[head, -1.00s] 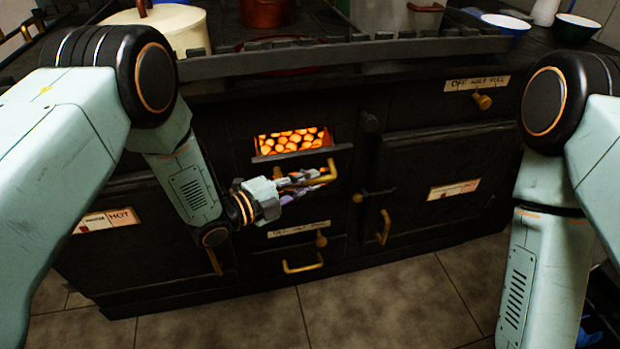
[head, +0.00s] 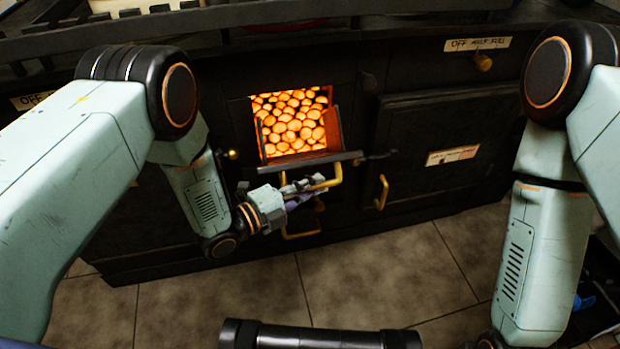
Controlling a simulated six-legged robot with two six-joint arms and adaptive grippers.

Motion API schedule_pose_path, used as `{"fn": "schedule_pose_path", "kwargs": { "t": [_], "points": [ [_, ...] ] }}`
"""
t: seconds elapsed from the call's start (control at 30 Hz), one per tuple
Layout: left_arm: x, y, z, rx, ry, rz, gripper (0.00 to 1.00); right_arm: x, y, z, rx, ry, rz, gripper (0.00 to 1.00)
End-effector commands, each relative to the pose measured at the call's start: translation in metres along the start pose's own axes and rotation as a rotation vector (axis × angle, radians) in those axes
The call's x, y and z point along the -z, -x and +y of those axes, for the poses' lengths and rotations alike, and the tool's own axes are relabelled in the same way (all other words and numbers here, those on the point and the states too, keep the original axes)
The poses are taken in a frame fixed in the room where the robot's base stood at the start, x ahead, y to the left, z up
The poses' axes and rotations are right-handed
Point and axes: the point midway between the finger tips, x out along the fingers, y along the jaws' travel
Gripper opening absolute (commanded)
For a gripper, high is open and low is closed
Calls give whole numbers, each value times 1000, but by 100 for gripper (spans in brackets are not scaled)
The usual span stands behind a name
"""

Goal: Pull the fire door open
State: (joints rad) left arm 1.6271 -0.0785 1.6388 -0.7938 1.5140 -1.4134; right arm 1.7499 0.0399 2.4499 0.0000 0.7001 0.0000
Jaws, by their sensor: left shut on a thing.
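The fire door (head: 309,162) is a dark flap low on the front of the black stove. It is tipped outward at the top, and its lit side plate (head: 334,130) shows. Glowing orange coals (head: 291,118) are widely visible behind it. A brass handle (head: 335,175) stands out from the door. My left gripper (head: 309,186) is shut on this handle, reaching it from the left. The fingers partly hide the handle and the stove front below. My right arm hangs at the right side, and its gripper is not in view.
The stove's right door (head: 450,130) is shut, with a brass handle (head: 382,192) at its left. A small brass knob (head: 483,62) sits at the upper right. A rail (head: 400,9) runs along the stove top. The tiled floor (head: 380,275) in front is clear.

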Motion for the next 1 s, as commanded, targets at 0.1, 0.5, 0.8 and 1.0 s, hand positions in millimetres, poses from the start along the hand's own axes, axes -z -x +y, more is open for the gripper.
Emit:
{"fn": "schedule_pose_path", "kwargs": {
  "t": [0.1,0.5,0.8,1.0],
  "points": [
    [-1,0,1,5,-2,-5,0,0,-1,0,0,0,0,0],
    [0,0,1,7,-4,-7,0,0,-1,0,0,0,0,0],
    [0,0,1,7,-3,-5,37,0,-1,0,0,0,0,0],
    [1,1,2,5,-2,-4,37,0,-1,0,0,0,0,0]
  ]
}}
